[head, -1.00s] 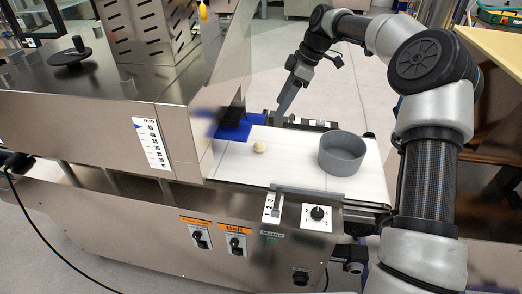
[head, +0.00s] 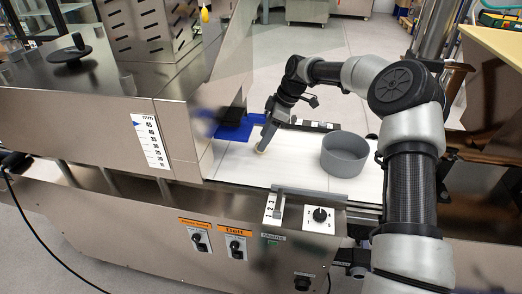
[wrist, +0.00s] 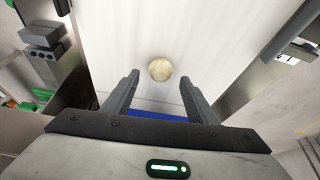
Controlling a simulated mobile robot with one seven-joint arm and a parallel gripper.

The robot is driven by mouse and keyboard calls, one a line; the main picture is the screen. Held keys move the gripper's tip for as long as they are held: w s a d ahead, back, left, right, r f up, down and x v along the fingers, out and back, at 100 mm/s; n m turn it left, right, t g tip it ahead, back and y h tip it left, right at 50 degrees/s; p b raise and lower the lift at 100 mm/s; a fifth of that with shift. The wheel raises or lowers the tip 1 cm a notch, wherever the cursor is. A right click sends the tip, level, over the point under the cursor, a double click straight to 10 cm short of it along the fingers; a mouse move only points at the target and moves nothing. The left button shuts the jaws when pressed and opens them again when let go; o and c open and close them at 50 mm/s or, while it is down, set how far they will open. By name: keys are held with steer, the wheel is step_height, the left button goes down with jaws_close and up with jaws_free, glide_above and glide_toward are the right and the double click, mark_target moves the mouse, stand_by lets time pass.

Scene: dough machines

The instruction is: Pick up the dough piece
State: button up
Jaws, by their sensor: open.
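The dough piece (wrist: 160,69) is a small, round, pale ball on the white conveyor belt (wrist: 120,30). In the wrist view it lies just beyond the fingertips, roughly centred between them. My gripper (wrist: 157,82) is open and empty, with its two dark fingers on either side of the gap. In the head view my gripper (head: 263,146) points down at the belt, and the dough piece (head: 260,150) shows only partly at its tip. Whether a finger touches the dough cannot be told.
A grey round bowl (head: 345,154) stands on the belt to the right of my gripper. The machine housing (head: 120,130) and a blue part (head: 236,128) border the belt on the left. A control panel (head: 318,216) lies along the front edge.

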steer(key=shift+x, duration=0.85)
steer(key=c, duration=1.1)
steer(key=shift+r, duration=0.2)
